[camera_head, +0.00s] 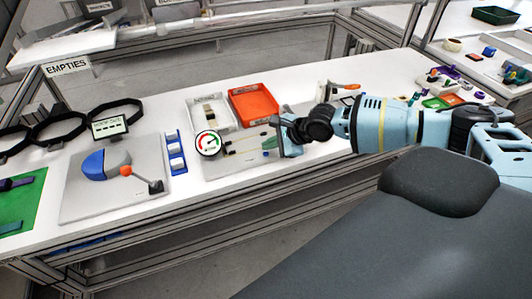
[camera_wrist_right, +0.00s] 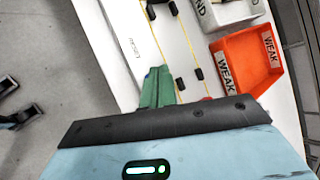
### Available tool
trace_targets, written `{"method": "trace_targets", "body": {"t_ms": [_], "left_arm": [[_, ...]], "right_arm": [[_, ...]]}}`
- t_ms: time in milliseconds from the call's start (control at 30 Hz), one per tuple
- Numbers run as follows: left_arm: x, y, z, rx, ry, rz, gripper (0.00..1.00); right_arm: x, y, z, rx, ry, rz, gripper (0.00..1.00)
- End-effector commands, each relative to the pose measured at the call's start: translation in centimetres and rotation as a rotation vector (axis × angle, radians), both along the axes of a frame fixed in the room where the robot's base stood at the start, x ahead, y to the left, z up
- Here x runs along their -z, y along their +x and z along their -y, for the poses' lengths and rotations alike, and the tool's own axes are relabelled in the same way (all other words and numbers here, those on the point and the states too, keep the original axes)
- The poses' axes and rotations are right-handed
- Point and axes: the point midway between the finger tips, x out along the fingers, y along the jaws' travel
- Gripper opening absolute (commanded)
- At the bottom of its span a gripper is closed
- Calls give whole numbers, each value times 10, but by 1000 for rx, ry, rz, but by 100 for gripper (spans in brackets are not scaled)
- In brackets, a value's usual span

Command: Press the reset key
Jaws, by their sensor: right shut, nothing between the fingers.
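A grey test plate (camera_head: 215,168) with a round red-and-green dial gauge (camera_head: 208,143) lies on the white bench. In the right wrist view its surface bears the printed word RESET (camera_wrist_right: 133,48), with yellow lines and black clips beside it. My right gripper (camera_head: 272,143) is over the right end of this plate, its green fingers (camera_wrist_right: 156,87) shut together and empty. A small blue spot (camera_head: 267,154) shows by the fingertips; I cannot tell whether it is the reset key. The key is not clearly seen in the wrist view, and contact cannot be told. My left gripper is out of view.
An orange bin (camera_head: 253,103) marked WEAK in the wrist view (camera_wrist_right: 247,62) and a white bin (camera_head: 211,112) stand behind the plate. Small parts crowd the far right.

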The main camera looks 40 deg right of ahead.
Motion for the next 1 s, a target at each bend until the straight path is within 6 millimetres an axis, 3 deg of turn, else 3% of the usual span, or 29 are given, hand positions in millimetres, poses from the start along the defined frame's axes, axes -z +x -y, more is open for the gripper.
{"method": "trace_targets", "body": {"t_ms": [1000], "left_arm": [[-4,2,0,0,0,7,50]], "right_arm": [[8,0,0,0,1,1,0]]}}
